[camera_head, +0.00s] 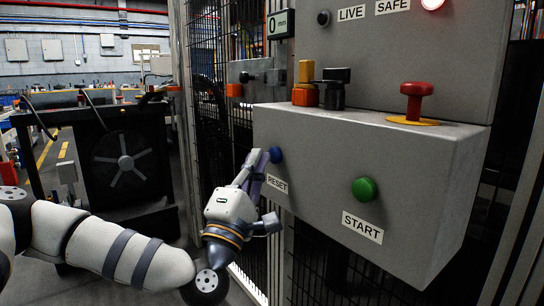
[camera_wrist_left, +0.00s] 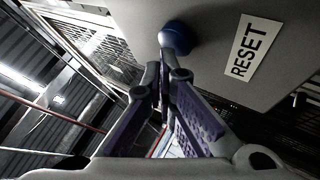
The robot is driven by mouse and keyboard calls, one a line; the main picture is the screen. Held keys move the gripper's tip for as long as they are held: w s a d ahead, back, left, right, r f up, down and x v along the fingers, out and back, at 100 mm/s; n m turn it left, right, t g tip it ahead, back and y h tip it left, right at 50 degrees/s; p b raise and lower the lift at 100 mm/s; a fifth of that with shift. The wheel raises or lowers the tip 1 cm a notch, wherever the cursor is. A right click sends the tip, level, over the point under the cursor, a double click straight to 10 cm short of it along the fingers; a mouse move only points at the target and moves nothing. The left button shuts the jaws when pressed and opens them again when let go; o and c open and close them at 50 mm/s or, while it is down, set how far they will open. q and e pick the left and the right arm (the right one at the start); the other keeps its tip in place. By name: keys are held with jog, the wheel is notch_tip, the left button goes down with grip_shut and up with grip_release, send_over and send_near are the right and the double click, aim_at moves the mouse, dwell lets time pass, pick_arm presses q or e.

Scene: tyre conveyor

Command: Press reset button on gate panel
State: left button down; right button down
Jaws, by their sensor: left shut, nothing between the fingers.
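The blue reset button (camera_head: 276,155) is on the front face of the grey gate panel (camera_head: 330,160), above a RESET label (camera_head: 277,184). My left gripper (camera_head: 262,156) is shut and empty, with its fingertips right beside the button. In the left wrist view the blue button (camera_wrist_left: 177,38) is just beyond the tips of my left gripper (camera_wrist_left: 163,45), which seem to meet or nearly meet it. I cannot tell whether they press it. The RESET label (camera_wrist_left: 249,48) shows to the right. My right gripper is not in view.
A green START button (camera_head: 364,189) is to the right on the same face. A red mushroom button (camera_head: 415,100) and an orange and black switch (camera_head: 306,88) stand on the ledge above. A mesh fence (camera_head: 208,120) is behind. A wheel in a dark frame (camera_head: 125,162) is at left.

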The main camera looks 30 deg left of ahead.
pick_arm(q)
jog(key=shift+w+d, duration=0.15)
jog(key=shift+w, duration=0.2)
dwell(0.4)
jog(key=shift+s+a, duration=0.3)
jog(key=shift+s, duration=0.5)
jog(key=s, duration=0.1)
jog(key=s+a+p, duration=0.1)
jog(key=s, duration=0.1)
jog(key=s+a+p, duration=0.1)
jog(key=shift+s, duration=0.35)
dwell(0.6)
